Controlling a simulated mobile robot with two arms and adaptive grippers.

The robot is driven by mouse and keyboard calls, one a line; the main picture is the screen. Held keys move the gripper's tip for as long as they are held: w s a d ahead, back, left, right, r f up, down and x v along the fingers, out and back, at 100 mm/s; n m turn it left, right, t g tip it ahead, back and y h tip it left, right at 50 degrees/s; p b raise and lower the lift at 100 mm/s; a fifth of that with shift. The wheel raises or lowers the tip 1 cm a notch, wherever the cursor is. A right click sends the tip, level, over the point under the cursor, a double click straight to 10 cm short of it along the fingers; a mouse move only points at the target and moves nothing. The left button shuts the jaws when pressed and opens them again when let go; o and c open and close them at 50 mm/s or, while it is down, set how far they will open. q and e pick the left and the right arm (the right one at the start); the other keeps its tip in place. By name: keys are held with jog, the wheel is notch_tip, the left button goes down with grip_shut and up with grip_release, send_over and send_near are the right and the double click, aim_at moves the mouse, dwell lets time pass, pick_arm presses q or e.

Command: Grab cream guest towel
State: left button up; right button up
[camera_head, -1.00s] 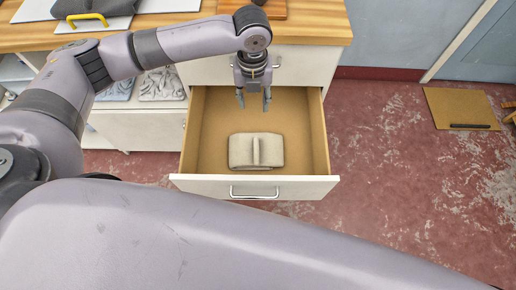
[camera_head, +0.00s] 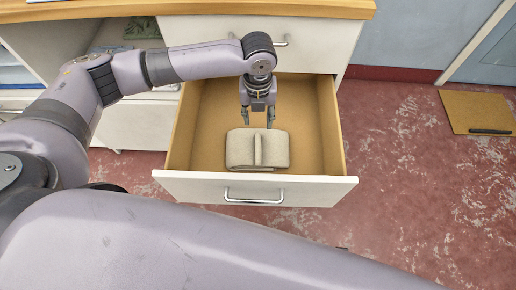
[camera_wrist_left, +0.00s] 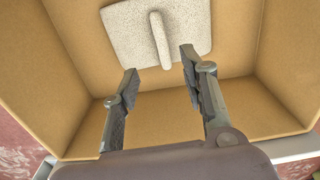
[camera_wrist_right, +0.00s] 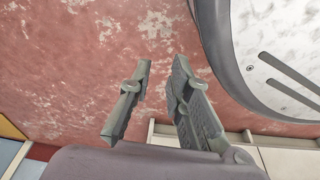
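The cream guest towel (camera_head: 240,149) lies folded in the open drawer (camera_head: 310,190), with a raised ridge along its middle. In the left wrist view the towel (camera_wrist_left: 126,37) lies ahead of the fingertips, its ridge roughly between their lines. My left gripper (camera_head: 258,121) points down into the drawer, just behind and above the towel. It is open and empty; its fingers (camera_wrist_left: 160,62) stand apart on either side of the ridge's line, and I cannot tell whether they touch the towel. My right gripper (camera_wrist_right: 159,72) is open and empty over the red floor.
The wooden counter (camera_head: 200,9) runs above and behind. A brown board (camera_head: 478,112) lies on the floor at right; the floor between is clear.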

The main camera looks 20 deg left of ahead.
pick_arm(q)
jog(key=b, duration=0.1)
send_over(258, 143)
notch_tip(258, 143, down, 7)
jog(key=shift+f, duration=0.1)
notch_tip(258, 143, down, 6)
jog(key=shift+r+b, duration=0.25)
jog(key=shift+b, duration=0.5)
jog(key=shift+f, duration=0.6)
pick_arm(e)
jog(key=w+r, duration=0.5)
jog(key=r, duration=0.3)
jog(key=shift+a+r+t, duration=0.3)
jog(key=shift+a, duration=0.05)
pick_arm(q)
grip_shut()
